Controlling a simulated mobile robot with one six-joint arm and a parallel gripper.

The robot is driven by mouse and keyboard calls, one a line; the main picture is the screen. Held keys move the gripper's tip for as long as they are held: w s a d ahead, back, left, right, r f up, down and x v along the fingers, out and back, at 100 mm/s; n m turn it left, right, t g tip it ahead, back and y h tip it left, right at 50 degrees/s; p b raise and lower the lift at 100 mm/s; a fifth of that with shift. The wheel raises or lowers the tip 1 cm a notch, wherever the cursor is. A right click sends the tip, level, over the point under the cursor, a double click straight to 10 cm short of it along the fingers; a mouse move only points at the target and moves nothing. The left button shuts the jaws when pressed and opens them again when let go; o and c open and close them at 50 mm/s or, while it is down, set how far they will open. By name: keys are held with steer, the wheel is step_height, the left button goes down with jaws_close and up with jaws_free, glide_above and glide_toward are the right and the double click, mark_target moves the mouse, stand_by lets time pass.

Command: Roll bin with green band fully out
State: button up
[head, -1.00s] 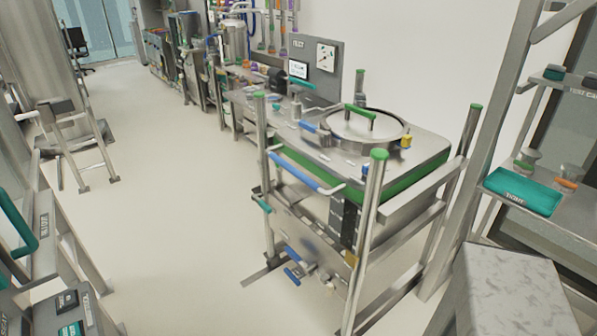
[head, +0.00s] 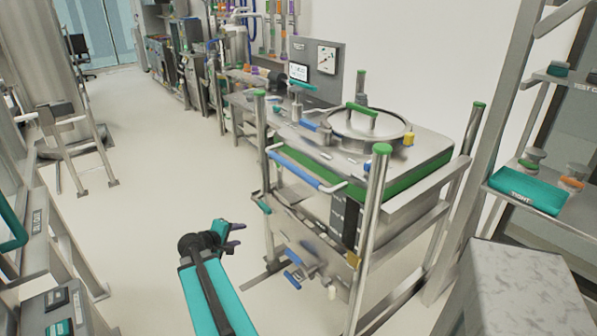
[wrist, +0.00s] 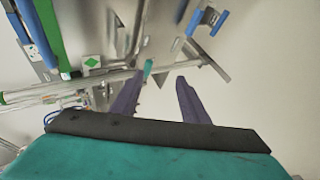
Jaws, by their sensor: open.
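The bin with the green band (head: 405,187) stands inside a metal frame with green-capped posts in the head view. It has a round lid with a green handle (head: 362,109) and a blue bar handle (head: 293,172) on its front. My gripper (head: 237,235) is in front of the frame, to the left of its lower part, apart from the bin. In the wrist view my gripper (wrist: 155,85) has its two dark fingers spread with nothing between them. The green band (wrist: 52,38) and a blue handle (wrist: 33,30) show at the upper left there.
A metal post (head: 372,235) of the frame stands at the right front. Blue-handled valve parts (head: 292,279) sit low on the front. The floor (head: 150,200) left of the frame is open.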

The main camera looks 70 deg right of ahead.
steer(key=s+d+r+g+h+b, duration=0.1)
steer(key=s+d+r+h, duration=0.1)
steer(key=s+d+r, duration=0.3)
steer(key=s+d+r+g+h, duration=0.1)
steer(key=s+d+r+h, duration=0.1)
steer(key=s+d+r, duration=0.4)
steer(key=d+r, duration=0.3)
steer(key=r, duration=0.4)
steer(key=shift+m+h+b, duration=0.3)
steer(key=shift+b, duration=0.05)
steer(key=shift+d, duration=0.1)
steer(key=p+x, duration=0.3)
steer(key=x, duration=1)
steer(key=shift+d, duration=0.3)
steer(key=shift+f, duration=0.15)
